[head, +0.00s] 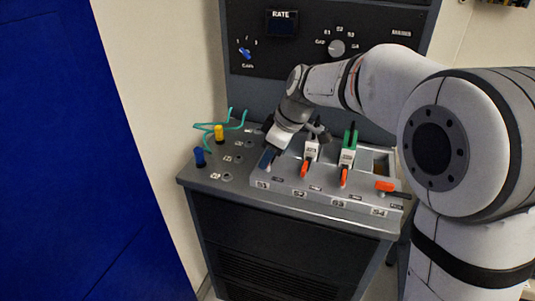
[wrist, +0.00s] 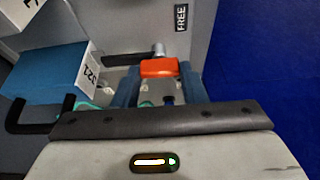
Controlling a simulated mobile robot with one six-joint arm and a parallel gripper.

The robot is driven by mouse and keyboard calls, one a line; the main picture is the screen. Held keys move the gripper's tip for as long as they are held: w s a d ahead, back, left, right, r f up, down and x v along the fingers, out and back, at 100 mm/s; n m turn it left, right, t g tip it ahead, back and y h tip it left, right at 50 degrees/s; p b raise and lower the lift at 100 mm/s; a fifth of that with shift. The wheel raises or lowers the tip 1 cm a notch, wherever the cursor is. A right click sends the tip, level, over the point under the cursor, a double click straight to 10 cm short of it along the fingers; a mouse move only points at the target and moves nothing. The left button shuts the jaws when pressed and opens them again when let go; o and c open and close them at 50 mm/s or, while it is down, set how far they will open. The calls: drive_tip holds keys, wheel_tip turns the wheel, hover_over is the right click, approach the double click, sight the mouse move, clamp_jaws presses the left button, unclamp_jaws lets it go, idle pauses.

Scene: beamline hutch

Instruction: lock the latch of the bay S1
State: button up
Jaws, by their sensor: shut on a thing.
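The S1 latch has an orange handle (wrist: 158,67) with a grey pin behind it, seen in the wrist view. My gripper (wrist: 158,88) has its two blue fingers on either side of this handle and is shut on it. In the head view my gripper (head: 268,161) is down at bay S1, at the left end of the grey bay panel (head: 318,200), and hides the latch there. A blue block (wrist: 48,72) with a white label and a black handle stands beside the fingers in the wrist view. A "FREE" marking (wrist: 181,17) is on the panel near the latch.
Orange latches of S2 (head: 305,170) and S3 (head: 344,177) point forward; the S4 latch (head: 385,186) lies sideways by an open bay. Blue (head: 200,156) and yellow (head: 219,132) plugs and a green cable (head: 234,126) are at the left. A knob panel (head: 300,45) rises behind.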

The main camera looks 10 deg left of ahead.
drive_tip(key=o, duration=1)
drive_tip(key=shift+r, duration=0.15)
drive_tip(key=v, duration=0.7)
drive_tip(key=shift+d+r+p, duration=0.25)
drive_tip(key=shift+p, duration=0.05)
